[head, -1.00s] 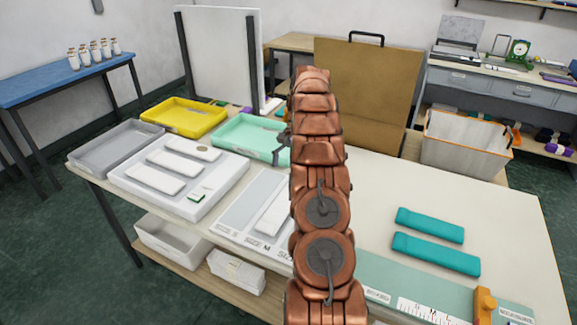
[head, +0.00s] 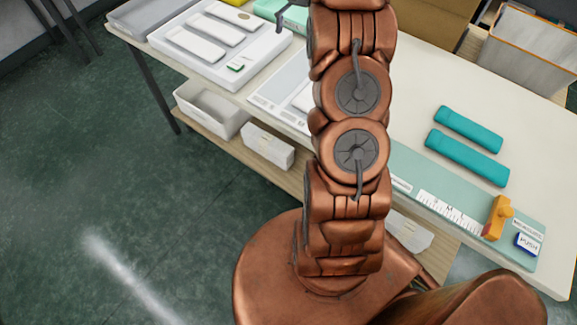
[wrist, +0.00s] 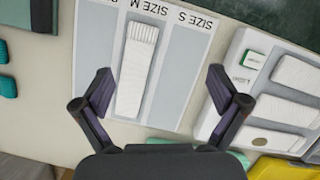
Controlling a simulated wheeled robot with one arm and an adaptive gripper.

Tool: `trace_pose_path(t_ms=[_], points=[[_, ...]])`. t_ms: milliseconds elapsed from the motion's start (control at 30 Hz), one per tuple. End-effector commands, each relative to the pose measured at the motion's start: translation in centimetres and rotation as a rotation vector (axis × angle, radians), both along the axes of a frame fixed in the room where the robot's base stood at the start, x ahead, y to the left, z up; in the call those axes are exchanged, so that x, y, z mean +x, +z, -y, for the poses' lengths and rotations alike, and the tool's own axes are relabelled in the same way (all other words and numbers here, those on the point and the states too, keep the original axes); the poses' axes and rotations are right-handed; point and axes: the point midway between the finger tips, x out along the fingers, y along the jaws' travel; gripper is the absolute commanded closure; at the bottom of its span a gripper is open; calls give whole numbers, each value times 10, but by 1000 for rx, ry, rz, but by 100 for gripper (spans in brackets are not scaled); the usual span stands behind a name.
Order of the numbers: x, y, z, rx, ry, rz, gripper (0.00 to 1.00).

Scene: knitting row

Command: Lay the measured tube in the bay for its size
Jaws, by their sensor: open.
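In the wrist view a white tube (wrist: 138,65) with a ribbed end lies on the size board (wrist: 185,58), within the strip marked SIZE M. The strip beside it, marked SIZE S, is bare. My gripper (wrist: 160,85) is open and empty above the board, its fingers spread to either side with the tube between them in the picture but nearer the left finger. I cannot tell how high it is.
Two teal tubes (head: 467,152) lie on the table at right, behind a measuring board (head: 405,162) with a ruler, orange slider (head: 498,217) and PUSH button (head: 527,243). A white tray (head: 232,72) holds several white pieces.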

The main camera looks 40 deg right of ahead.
Motion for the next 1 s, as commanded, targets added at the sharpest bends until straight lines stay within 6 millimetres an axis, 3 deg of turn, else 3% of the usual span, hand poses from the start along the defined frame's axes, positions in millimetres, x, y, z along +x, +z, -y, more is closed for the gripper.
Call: trace_pose_path(t_ms=[100,467,700,1000], points=[[-11,18,-36,-10,73,9,3],[-60,51,-127,-39,287,42,3],[-109,61,-180,-56,435,63,3],[-180,60,-231,-78,623,94,3]])
